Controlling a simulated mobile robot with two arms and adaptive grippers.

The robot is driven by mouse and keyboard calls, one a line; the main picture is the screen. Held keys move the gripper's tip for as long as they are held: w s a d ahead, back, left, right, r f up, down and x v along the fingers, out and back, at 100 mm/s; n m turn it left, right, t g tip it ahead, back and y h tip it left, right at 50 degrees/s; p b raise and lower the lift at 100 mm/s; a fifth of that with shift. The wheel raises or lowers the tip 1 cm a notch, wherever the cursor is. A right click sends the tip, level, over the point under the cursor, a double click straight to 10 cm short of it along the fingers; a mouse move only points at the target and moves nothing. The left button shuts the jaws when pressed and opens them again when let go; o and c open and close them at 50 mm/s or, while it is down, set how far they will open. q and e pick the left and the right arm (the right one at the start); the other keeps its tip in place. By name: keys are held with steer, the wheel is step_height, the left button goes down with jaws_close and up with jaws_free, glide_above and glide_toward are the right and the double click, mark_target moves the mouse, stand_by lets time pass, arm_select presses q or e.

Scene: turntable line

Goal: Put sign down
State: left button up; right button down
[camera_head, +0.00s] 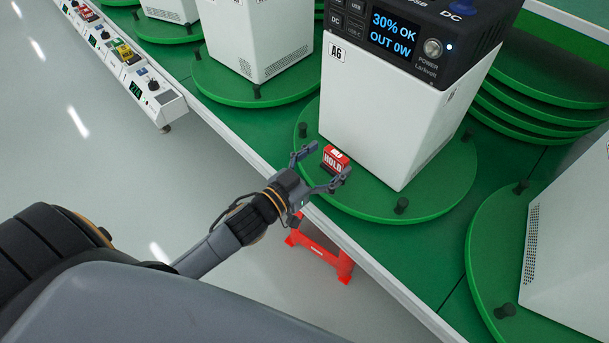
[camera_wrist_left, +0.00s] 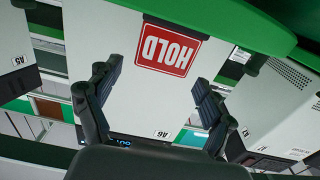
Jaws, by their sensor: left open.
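The sign is a small red block with white HOLD lettering (camera_head: 335,159). In the head view it stands on the green turntable (camera_head: 436,203), close in front of the white unit labelled A6 (camera_head: 370,120). My left gripper (camera_head: 321,165) is open, its two fingers spread on either side of the sign, with the sign just beyond the tips. In the left wrist view the sign (camera_wrist_left: 168,51) appears upside down between and ahead of the open fingers (camera_wrist_left: 160,95), with no finger visibly touching it. My right gripper is not in view.
The unit has a dark top with a lit screen (camera_head: 393,34). Several green turntables (camera_head: 240,85) carry other white units (camera_head: 570,240) along the green table. A row of small control boxes (camera_head: 150,90) runs at upper left. A red stand (camera_head: 325,255) is below the table edge. Grey floor is open at left.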

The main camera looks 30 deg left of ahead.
arm_select(q)
steer(key=v, duration=0.9)
steer(key=shift+b, duration=0.4)
steer(key=s+a+f+n+g+y, duration=0.1)
steer(key=s+a+f+g+y, duration=0.1)
steer(key=f, duration=1)
steer(key=s+a+f+g+y, duration=0.2)
steer(key=s+f+g, duration=0.1)
steer(key=f, duration=0.8)
steer(key=s+a+f+n+g+y, duration=0.1)
steer(key=s+a+f+g, duration=0.15)
steer(key=f, duration=0.95)
steer(key=s+d+f+g, duration=0.1)
steer(key=s+f+g, duration=0.3)
steer(key=s+f, duration=0.5)
steer(key=s+d+f+g+y, duration=0.1)
steer(key=s+f+g, duration=0.3)
steer(key=s+f, duration=0.6)
steer(key=s+d, duration=0.1)
steer(key=s, duration=0.5)
steer(key=shift+s+m, duration=0.15)
steer(key=shift+m, duration=0.15)
steer(key=shift+d+r+g, duration=0.1)
steer(key=shift+g, duration=0.15)
